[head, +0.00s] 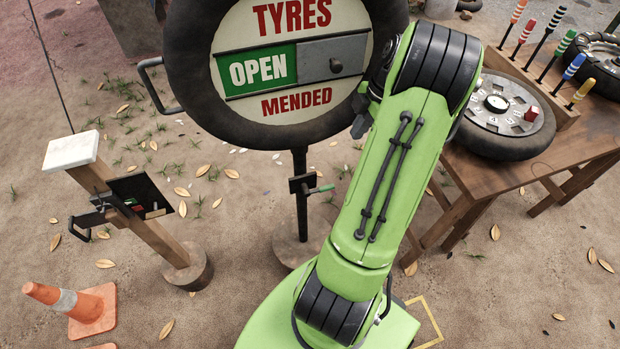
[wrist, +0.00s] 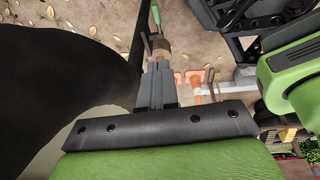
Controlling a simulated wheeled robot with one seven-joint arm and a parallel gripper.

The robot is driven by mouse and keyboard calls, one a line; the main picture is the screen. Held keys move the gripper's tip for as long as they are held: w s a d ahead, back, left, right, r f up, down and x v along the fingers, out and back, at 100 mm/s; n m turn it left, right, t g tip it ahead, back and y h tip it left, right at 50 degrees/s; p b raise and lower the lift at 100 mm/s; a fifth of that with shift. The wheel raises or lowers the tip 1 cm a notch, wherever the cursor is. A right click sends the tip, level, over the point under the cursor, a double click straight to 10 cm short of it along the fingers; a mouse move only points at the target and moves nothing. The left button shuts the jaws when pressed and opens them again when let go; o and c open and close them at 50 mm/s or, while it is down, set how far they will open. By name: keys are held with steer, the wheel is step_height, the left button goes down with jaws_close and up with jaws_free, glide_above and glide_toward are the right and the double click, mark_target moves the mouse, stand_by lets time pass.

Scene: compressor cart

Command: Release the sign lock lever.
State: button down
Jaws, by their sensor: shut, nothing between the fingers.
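The sign lock lever (head: 320,189) has a green grip and sits on a dark bracket on the sign post, below the round tyre sign. It sticks out to the right of the post. It also shows in the wrist view (wrist: 156,14), beyond my fingertips. My gripper (head: 360,124) is at the sign's lower right edge, above and right of the lever and apart from it. In the wrist view my gripper (wrist: 158,62) has its fingers together with nothing held. My arm hides part of the sign's right side.
The tyre sign (head: 290,136) reads OPEN, with a grey sliding panel (head: 332,64). A wooden bench (head: 490,180) with a wheel and coloured-handled tools stands at right. A wooden post with a box (head: 140,197) and a traffic cone (head: 88,308) are at left.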

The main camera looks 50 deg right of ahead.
steer(key=b, duration=0.6)
glide_above(325, 187)
steer(key=s, duration=0.2)
step_height(325, 187, down, 19)
steer(key=f, duration=0.2)
steer(key=w+f+b, duration=0.1)
steer(key=f, duration=0.1)
steer(key=shift+w+d, duration=0.1)
steer(key=shift+d, duration=0.15)
